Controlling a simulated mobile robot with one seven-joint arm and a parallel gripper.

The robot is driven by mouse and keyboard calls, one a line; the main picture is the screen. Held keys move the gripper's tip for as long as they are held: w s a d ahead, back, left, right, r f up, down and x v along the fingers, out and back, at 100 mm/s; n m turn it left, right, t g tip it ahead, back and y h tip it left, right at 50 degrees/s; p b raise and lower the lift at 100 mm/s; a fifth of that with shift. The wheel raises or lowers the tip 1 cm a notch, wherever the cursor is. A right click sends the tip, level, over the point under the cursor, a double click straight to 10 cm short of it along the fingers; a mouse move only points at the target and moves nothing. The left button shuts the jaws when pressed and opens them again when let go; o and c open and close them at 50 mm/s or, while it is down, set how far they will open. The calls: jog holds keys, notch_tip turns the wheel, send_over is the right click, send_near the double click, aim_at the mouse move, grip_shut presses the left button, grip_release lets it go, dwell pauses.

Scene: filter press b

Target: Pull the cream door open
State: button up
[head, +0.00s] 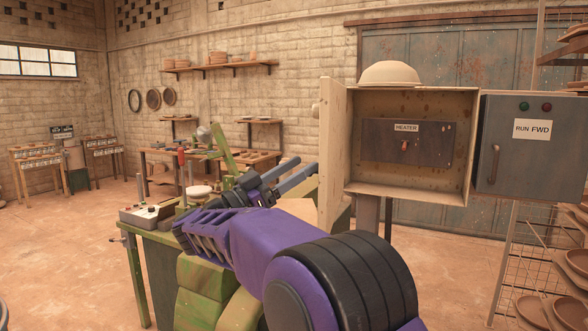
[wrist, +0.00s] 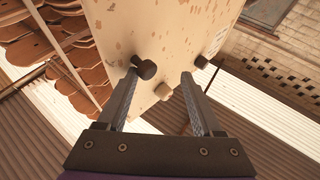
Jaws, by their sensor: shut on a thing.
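The cream door (head: 333,150) is at the left side of the open cream box in the head view. It stands swung out and is seen nearly edge-on, with a small round knob (head: 316,110) on its outer face. A dark knob (wrist: 143,67) is by the left fingertip. The exact contact is hard to see.
Inside the box is a grey panel labelled HEATER (head: 407,142) with a switch. A hat (head: 390,73) lies on top. A green workbench (head: 150,240) stands at left; a rack of dishes (head: 560,270) is at right.

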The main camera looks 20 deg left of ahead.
jog(key=shift+o, duration=0.3)
jog(key=shift+w+f, duration=0.1)
jog(key=shift+f, duration=0.55)
jog(key=r+b+v, duration=0.1)
jog(key=v, duration=1.6)
jog(key=shift+s+b, duration=0.3)
jog(key=shift+b, duration=0.1)
